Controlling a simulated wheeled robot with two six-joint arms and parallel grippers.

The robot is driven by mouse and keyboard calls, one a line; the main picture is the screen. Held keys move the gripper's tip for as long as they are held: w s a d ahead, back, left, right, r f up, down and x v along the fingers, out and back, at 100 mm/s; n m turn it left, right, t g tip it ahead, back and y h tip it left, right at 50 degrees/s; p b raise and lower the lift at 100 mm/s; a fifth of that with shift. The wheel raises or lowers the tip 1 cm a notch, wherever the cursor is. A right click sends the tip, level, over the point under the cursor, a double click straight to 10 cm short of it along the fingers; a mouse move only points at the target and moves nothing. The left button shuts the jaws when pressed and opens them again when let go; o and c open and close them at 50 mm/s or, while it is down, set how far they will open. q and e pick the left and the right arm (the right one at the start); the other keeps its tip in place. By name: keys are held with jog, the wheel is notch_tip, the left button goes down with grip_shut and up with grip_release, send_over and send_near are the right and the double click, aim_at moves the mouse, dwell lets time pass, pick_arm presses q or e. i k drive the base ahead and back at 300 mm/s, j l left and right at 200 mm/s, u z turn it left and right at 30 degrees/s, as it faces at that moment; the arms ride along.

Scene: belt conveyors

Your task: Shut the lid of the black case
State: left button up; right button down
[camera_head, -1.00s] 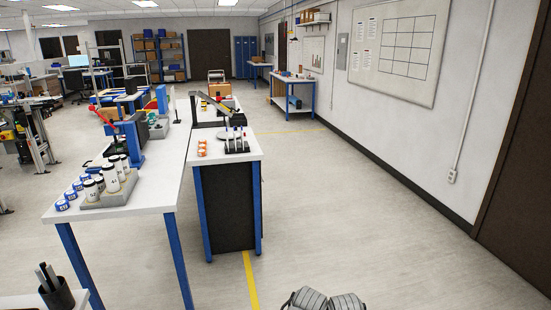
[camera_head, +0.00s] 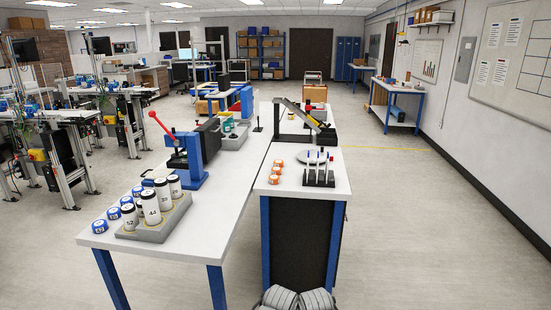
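A dark, low object with a slanted, raised panel, which looks like the black case (camera_head: 296,130) with its lid (camera_head: 299,113) up, stands on the far part of the right-hand white bench. The lid tilts, high at the left and low at the right. Its inside and its hinge are too small to make out. Neither of my grippers is in view. Only grey ridged parts, apparently mine, show at the bottom edge, well short of the case.
Bottles in a grey tray (camera_head: 154,232), blue-lidded jars (camera_head: 113,213) and a blue press (camera_head: 194,158) crowd the left bench. A pen rack (camera_head: 319,178), orange parts (camera_head: 276,171) and a grey disc (camera_head: 313,157) lie nearer than the case. The floor (camera_head: 420,240) to the right is clear.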

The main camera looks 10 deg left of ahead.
aim_at(210, 134)
jog(key=i+l+u, duration=0.5)
jog(key=i, duration=0.2)
jog(key=i+l+u, duration=0.45)
jog(key=i+l, duration=0.1)
jog(key=i, duration=0.1)
